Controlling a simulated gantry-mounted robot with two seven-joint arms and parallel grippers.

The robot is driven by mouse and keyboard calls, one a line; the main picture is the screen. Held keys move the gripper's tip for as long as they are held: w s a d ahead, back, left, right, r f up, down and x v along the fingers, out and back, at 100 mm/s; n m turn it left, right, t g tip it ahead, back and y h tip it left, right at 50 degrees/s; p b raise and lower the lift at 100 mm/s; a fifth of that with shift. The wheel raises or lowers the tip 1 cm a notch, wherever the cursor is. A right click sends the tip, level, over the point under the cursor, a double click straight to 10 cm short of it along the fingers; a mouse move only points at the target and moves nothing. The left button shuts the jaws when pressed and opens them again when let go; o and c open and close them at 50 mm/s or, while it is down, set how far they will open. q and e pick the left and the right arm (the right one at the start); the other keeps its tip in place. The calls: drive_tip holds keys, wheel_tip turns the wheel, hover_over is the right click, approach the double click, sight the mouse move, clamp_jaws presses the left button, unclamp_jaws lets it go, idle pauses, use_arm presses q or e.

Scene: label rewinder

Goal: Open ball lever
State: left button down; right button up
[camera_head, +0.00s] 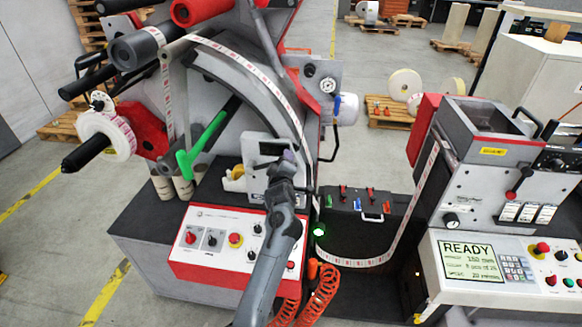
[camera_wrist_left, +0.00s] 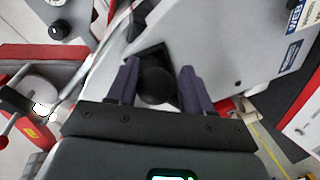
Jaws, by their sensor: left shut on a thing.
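The ball sits in front of a dark angular part on a grey panel. In the head view the ball is hidden by the gripper. My right gripper is not in view.
A green handle (camera_head: 203,141) stands left of my gripper. A red and white control panel (camera_head: 232,247) lies below. A dark case (camera_head: 355,222) with small levers and the right machine (camera_head: 487,155) with a READY screen (camera_head: 468,262) stand to the right.

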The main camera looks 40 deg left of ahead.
use_arm(q)
drive_tip(key=shift+s+a+r+n, duration=0.15)
drive_tip(key=shift+r+n, duration=0.15)
drive_tip(key=shift+r, duration=0.35)
drive_tip(key=shift+a+r+n, duration=0.1)
drive_tip(key=shift+r+n, duration=0.2)
drive_tip(key=shift+r, duration=0.3)
drive_tip(key=c, duration=0.5)
unclamp_jaws()
drive_tip(key=shift+s+a+f, duration=0.1)
drive_tip(key=shift+f, duration=0.1)
drive_tip(key=shift+f, duration=0.1)
